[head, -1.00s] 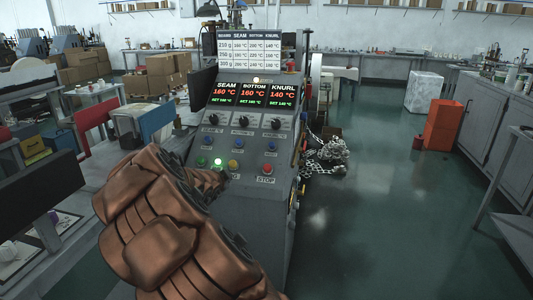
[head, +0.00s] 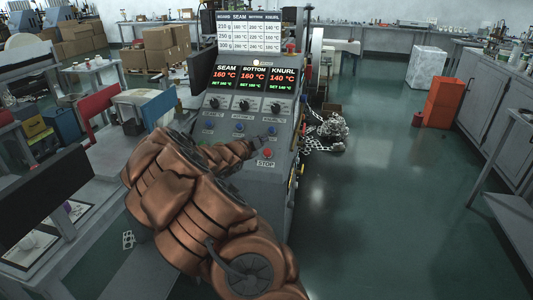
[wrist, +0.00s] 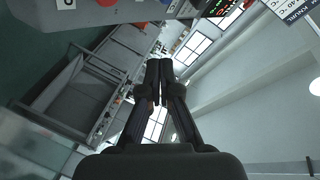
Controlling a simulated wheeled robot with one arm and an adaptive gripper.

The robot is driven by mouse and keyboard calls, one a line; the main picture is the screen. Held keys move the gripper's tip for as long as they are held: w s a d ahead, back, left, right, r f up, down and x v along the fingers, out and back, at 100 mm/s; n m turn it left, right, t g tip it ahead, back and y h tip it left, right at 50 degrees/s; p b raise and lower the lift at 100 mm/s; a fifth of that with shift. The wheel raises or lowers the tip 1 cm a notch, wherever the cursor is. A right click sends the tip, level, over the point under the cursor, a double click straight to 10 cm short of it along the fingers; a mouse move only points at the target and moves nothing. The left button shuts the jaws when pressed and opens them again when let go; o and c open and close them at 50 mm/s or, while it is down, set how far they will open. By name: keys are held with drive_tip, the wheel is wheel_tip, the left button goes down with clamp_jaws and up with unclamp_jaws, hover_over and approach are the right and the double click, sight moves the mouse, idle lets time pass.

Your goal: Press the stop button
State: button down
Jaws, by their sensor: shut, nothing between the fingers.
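The red stop button (head: 267,153) sits low on the right of the grey control panel, above its STOP label (head: 265,163). My gripper (head: 262,141) is in front of the panel, just above and slightly left of the button in the head view. The gap in depth between them is hard to tell. In the wrist view my gripper (wrist: 159,68) has its two dark fingers together, with nothing between them. A red round thing (wrist: 107,3) is cut off at that view's top edge; I cannot tell if it is the stop button.
Blue buttons (head: 240,128) and black knobs (head: 243,104) lie above on the panel, under lit temperature displays (head: 254,76). My arm hides the panel's lower left. A chain pile (head: 332,128) lies right of the machine. The floor to the right is clear.

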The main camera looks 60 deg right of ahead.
sight(267, 152)
drive_tip(key=shift+w+d+f+b, duration=0.3)
drive_tip(key=shift+d+f, duration=0.45)
drive_tip(key=shift+f, duration=0.35)
drive_tip(key=shift+w+d+f+b, duration=0.3)
drive_tip(key=shift+d+f, duration=0.4)
drive_tip(key=shift+f, duration=0.45)
drive_tip(key=shift+w+d+f+b, duration=0.2)
drive_tip(key=shift+d+f+b, duration=0.1)
drive_tip(key=shift+d+f, duration=0.65)
drive_tip(key=shift+a+f, duration=0.15)
drive_tip(key=shift+f, duration=0.1)
drive_tip(key=shift+w+d+f+b, duration=0.2)
drive_tip(key=shift+f+b, duration=0.05)
drive_tip(key=shift+b, duration=0.2)
drive_tip(key=shift+w+d+f+b, duration=0.1)
drive_tip(key=shift+d+f+b, duration=0.15)
drive_tip(key=shift+f+b, duration=0.15)
drive_tip(key=shift+s+a+r, duration=0.2)
drive_tip(key=shift+a+r, duration=0.3)
drive_tip(key=shift+r, duration=0.2)
